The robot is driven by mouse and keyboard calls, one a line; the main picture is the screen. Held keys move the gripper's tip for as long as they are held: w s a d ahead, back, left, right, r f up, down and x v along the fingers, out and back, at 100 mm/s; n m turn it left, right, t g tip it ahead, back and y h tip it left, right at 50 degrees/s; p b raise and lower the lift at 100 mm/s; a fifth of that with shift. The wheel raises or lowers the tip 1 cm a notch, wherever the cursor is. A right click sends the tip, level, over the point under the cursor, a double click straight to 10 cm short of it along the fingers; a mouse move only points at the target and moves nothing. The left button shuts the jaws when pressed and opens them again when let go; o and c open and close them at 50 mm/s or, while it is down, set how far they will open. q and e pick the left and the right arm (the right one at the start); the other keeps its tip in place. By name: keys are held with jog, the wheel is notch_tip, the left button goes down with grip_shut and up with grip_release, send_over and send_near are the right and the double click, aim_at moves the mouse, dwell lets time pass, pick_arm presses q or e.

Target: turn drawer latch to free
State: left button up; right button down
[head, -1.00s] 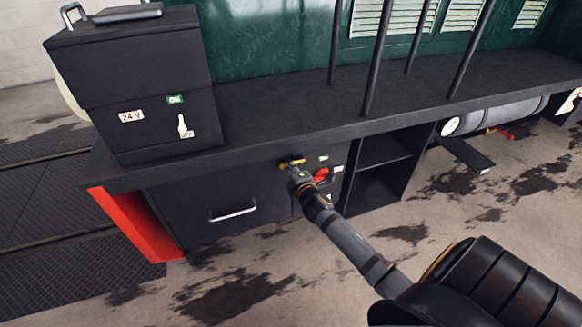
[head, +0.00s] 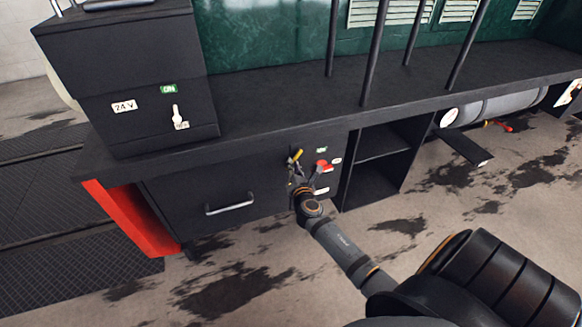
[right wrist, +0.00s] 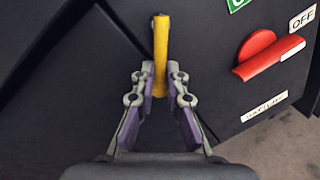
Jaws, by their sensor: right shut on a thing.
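The yellow drawer latch (head: 296,156) is on the dark panel right of the drawer (head: 180,205). It stands slanted in the head view. In the right wrist view the latch (right wrist: 161,50) runs up and down between my fingers. My right gripper (head: 294,172) is shut on the latch; its fingertips (right wrist: 160,77) close on both sides of the lower part. The latch's pivot is hard to make out. The drawer front sits flush, with a silver handle (head: 231,204). My left gripper is not in view.
A red rotary switch (head: 321,167) sits close right of the latch, with small labels around it. A dark control box (head: 150,90) stands on the bench top (head: 270,115). Open shelves (head: 383,160) lie to the right. The stained floor in front is clear.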

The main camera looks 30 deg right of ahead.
aim_at(299, 159)
jog(key=n, duration=0.2)
jog(key=d+n+b, duration=0.1)
jog(key=d+f+n+t+h+b, duration=0.1)
jog(key=n, duration=0.1)
jog(key=shift+s+d+f+n, duration=0.1)
jog(key=shift+s+d+n, duration=0.05)
jog(key=shift+s+n, duration=0.15)
jog(key=shift+d, duration=0.1)
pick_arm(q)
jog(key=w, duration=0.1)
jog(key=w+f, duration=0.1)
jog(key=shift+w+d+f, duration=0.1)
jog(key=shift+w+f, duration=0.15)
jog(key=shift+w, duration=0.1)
pick_arm(e)
jog(key=shift+d+n, duration=0.1)
jog(key=shift+n, duration=0.4)
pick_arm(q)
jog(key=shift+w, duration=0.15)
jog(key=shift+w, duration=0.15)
pick_arm(e)
jog(key=c, duration=1.4)
grip_release()
